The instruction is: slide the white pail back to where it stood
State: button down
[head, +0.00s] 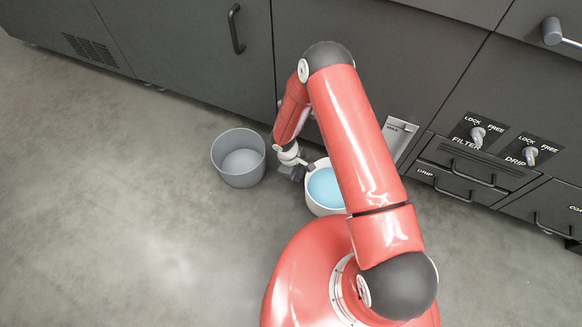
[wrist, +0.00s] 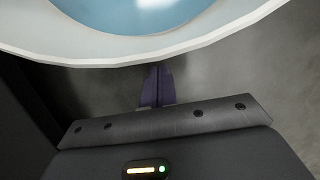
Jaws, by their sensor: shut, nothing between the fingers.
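The white pail (head: 312,206) stands on the floor in front of the dark cabinets, with blue liquid (head: 326,187) inside. My red arm hides its right part in the head view. In the wrist view the pail's pale rim (wrist: 215,38) fills the top of the picture. My gripper (head: 298,170) is at the pail's left side in the head view, low by its wall. In the wrist view its dark fingers (wrist: 156,85) are closed together, empty, with tips at the pail's edge; I cannot tell whether they touch it.
A grey empty bucket (head: 238,180) stands on the floor left of my gripper, with a small gap. Cabinets with a handle (head: 236,28) line the back. FILTER (head: 478,134) and DRIP (head: 529,153) knobs and drawers are at the right. The floor at left is clear.

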aim_at(326, 192)
jog(key=shift+s+d+r, duration=0.1)
jog(key=shift+s+d, duration=0.15)
jog(key=shift+d, duration=0.4)
jog(key=shift+s+d, duration=0.2)
jog(key=shift+d, duration=0.4)
jog(key=d, duration=0.2)
jog(key=s+d+b, duration=0.1)
jog(key=d, duration=0.1)
jog(key=s+d, duration=0.1)
jog(key=d, duration=0.1)
jog(key=shift+s+d+b, duration=0.15)
jog(key=shift+s+b, duration=0.05)
jog(key=shift+b, duration=0.15)
jog(key=shift+s+d, duration=0.15)
jog(key=shift+d, duration=0.25)
